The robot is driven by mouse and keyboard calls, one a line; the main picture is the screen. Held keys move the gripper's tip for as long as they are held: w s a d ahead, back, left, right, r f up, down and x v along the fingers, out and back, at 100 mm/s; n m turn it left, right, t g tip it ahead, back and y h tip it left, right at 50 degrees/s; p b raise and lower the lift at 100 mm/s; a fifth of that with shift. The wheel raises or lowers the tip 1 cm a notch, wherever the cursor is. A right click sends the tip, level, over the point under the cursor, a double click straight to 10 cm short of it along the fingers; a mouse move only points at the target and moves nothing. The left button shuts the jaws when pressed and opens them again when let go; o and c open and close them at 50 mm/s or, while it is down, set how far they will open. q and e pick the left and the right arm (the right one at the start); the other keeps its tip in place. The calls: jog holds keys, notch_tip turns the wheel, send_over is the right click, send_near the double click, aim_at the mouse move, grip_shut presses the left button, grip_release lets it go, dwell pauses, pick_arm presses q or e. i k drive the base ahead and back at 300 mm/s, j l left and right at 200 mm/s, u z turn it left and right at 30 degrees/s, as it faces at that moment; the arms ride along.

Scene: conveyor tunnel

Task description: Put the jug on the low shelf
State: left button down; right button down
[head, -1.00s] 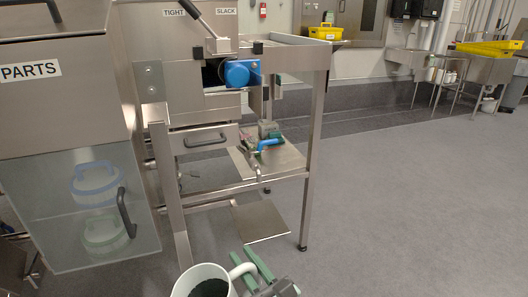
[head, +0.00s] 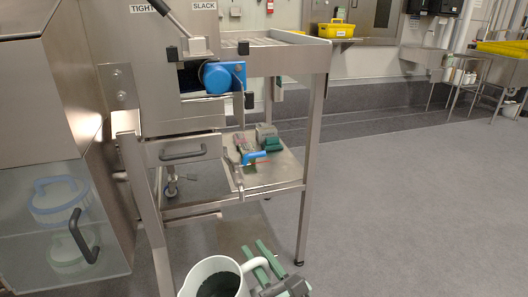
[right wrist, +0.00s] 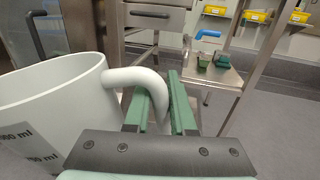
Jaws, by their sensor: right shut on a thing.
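The jug (head: 212,276) is white with a dark inside and shows at the bottom of the head view. In the right wrist view the jug (right wrist: 50,110) fills the left side, upright, with volume marks on its wall. My right gripper (head: 262,258) has green fingers and is shut on the jug's handle (right wrist: 135,77). The low shelf (head: 285,170) is a steel plate inside the machine frame, ahead of the jug and apart from it. It also shows in the right wrist view (right wrist: 225,78). My left gripper is not in view.
A blue-handled tool (head: 254,157) and a green-grey block (head: 268,138) stand on the shelf. A steel drawer (head: 184,150) is at its left and a frame leg (head: 309,170) at its right. A glass-fronted cabinet (head: 100,255) stands left. Floor at right is clear.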

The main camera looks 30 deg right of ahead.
aim_at(280, 167)
jog(key=i+l, duration=0.15)
jog(key=l, duration=0.35)
jog(key=i+l, duration=0.15)
jog(key=l, duration=0.4)
jog(key=i+l, duration=0.1)
jog(key=l, duration=0.4)
jog(key=i+l, duration=0.15)
jog(key=l, duration=0.35)
jog(key=i+l, duration=0.15)
jog(key=l, duration=0.4)
jog(key=i+l, duration=0.15)
jog(key=l, duration=0.35)
jog(key=i+l, duration=0.15)
jog(key=l, duration=0.35)
jog(key=i+l, duration=0.15)
jog(key=l, duration=0.4)
jog(key=l+u, duration=0.45)
jog(key=u, duration=0.85)
jog(key=i, duration=0.05)
